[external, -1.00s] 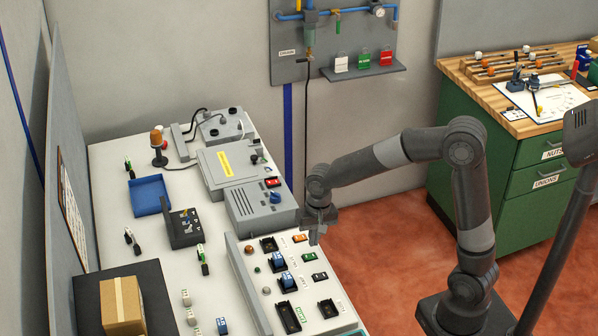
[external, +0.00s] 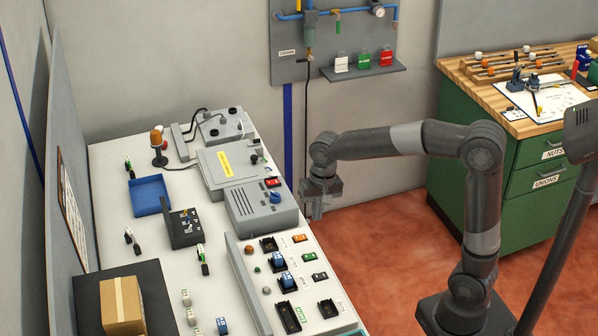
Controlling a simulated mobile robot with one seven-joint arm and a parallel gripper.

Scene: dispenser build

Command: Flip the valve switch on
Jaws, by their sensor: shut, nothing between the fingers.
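I cannot tell which switch is the valve switch, as the labels are too small to read. Small switch-like parts in orange (external: 299,238), green (external: 309,257) and dark (external: 319,276) line the right side of the sloped panel (external: 246,297). A red switch-like part (external: 272,182) is by the grey box with a blue knob (external: 275,197). My gripper (external: 316,215) points down just off the bench's right edge, above and beyond the orange part in the picture. It is shut and empty and appears apart from the panel.
Blue blocks in black holders (external: 277,260) stand on the panel, close to the switch-like parts. A blue tray (external: 150,195), a cardboard box (external: 122,306) and an orange beacon (external: 157,138) are further left.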

